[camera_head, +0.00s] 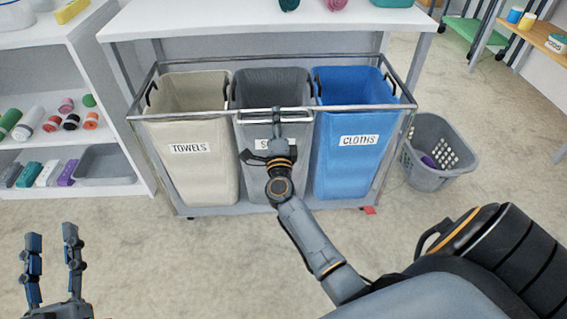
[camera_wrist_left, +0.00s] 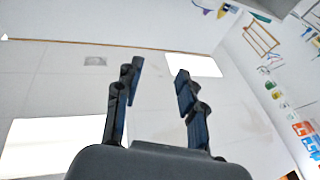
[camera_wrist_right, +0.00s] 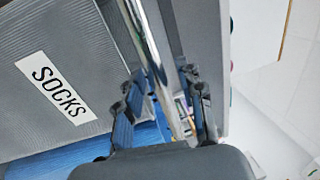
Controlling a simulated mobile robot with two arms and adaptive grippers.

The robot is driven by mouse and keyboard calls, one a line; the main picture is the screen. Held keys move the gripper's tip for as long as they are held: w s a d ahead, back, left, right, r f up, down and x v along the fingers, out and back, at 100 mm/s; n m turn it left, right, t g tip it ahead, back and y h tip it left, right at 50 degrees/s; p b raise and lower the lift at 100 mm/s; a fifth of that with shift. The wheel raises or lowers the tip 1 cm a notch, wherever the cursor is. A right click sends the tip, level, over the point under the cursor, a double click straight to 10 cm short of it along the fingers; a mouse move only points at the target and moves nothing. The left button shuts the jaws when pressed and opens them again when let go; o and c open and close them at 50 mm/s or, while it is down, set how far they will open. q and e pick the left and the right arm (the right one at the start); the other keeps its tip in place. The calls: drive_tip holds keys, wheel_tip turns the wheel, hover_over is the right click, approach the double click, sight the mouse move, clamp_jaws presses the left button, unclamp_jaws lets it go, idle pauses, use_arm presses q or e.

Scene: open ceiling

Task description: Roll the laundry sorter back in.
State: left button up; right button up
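The laundry sorter is a metal-railed frame (camera_head: 160,170) on casters. It holds a beige TOWELS bin (camera_head: 205,178), a grey bin (camera_head: 248,165) and a blue CLOTHS bin (camera_head: 342,175). The grey bin's label is partly covered by my arm; it reads SOCKS in the right wrist view (camera_wrist_right: 55,85). My right gripper (camera_head: 277,120) is at the handle in the middle of the front rail. In the right wrist view its fingers are apart, with a metal bar (camera_wrist_right: 158,65) between them. My left gripper (camera_head: 52,238) is open and empty at the lower left, away from the sorter.
A white table (camera_head: 240,20) stands behind and over the sorter's back. White shelves (camera_head: 65,85) are close on the left. A grey laundry basket (camera_head: 430,170) stands at the right. A small red piece (camera_head: 369,210) lies at the front right corner. Floor in front is clear.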

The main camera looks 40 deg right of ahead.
drive_tip(key=shift+c, duration=0.2)
clamp_jaws()
drive_tip(key=shift+w, duration=0.1)
drive_tip(key=x, duration=0.2)
drive_tip(key=f+b+x, duration=0.1)
drive_tip(key=x, duration=0.1)
drive_tip(key=shift+w+d, duration=0.15)
drive_tip(key=shift+w, duration=0.15)
use_arm(q)
drive_tip(key=shift+s+r+t+h, duration=0.2)
drive_tip(key=shift+s+r+t, duration=0.25)
drive_tip(key=shift+r, duration=0.3)
drive_tip(key=shift+s+r+t+h, duration=0.25)
drive_tip(key=shift+r+t, duration=0.3)
drive_tip(key=shift+r, duration=0.2)
drive_tip(key=shift+s+r+t+h, duration=0.15)
drive_tip(key=shift+s+r+t, duration=0.3)
drive_tip(key=shift+r, duration=0.3)
use_arm(e)
drive_tip(key=shift+w+d, duration=0.3)
drive_tip(key=shift+w, duration=0.2)
use_arm(q)
drive_tip(key=shift+w, duration=0.1)
